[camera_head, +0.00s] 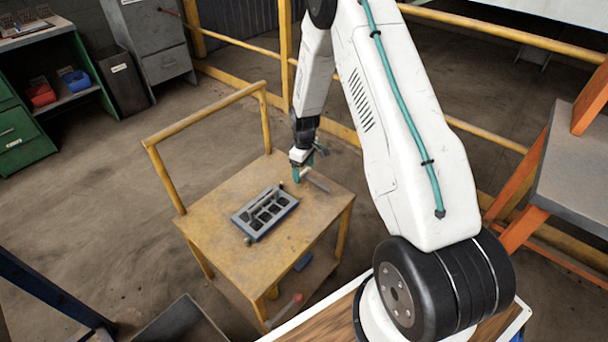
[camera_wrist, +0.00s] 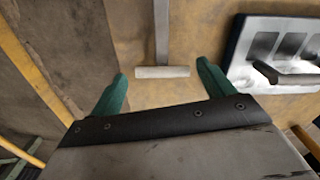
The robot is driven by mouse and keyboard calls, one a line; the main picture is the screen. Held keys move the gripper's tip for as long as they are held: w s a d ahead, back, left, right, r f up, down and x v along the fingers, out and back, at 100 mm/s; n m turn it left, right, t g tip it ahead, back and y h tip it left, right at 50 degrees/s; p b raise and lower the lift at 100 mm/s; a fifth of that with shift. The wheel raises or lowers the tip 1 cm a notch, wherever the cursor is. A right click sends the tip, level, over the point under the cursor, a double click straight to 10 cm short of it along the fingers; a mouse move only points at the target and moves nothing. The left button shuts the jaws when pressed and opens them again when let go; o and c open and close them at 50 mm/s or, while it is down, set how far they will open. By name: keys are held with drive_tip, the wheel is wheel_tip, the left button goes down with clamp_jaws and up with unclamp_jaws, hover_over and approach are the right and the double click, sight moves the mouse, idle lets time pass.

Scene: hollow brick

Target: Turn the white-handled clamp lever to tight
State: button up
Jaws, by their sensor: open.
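The clamp lever's white handle (camera_wrist: 162,72) shows in the wrist view as a short pale bar on a grey stem (camera_wrist: 161,32). It lies across the space between the tips of my gripper (camera_wrist: 162,76), whose two green fingers are spread apart. Nothing is gripped, and I cannot tell whether a finger touches the handle. In the head view my gripper (camera_head: 303,174) is low over the back right part of the yellow cart's top (camera_head: 222,232). A pale bar (camera_head: 316,181) beside it there looks like the lever. The clamp's pivot is not clear.
A grey tray-like block with several dark pockets (camera_head: 250,228) lies left of my gripper on the cart; it also shows in the wrist view (camera_wrist: 237,72). A yellow rail (camera_head: 205,116) rises at the cart's back left. The cart top's front left is bare.

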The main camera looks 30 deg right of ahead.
sight(306, 171)
drive_tip(key=shift+f, duration=1.65)
drive_tip(key=c, duration=0.7)
drive_tip(key=shift+c, duration=0.2)
drive_tip(key=shift+w+d+r+m, duration=0.1)
drive_tip(key=shift+m, duration=0.3)
drive_tip(key=shift+o, duration=0.3)
drive_tip(key=m, duration=0.3)
drive_tip(key=shift+d, duration=0.15)
drive_tip(key=m, duration=0.9)
drive_tip(key=shift+s+m, duration=0.35)
drive_tip(key=shift+m, duration=0.05)
drive_tip(key=shift+c, duration=0.2)
drive_tip(key=m, duration=0.4)
drive_tip(key=shift+s+a+f, duration=0.2)
drive_tip(key=shift+s, duration=0.05)
drive_tip(key=shift+o, duration=0.2)
drive_tip(key=shift+m, duration=0.3)
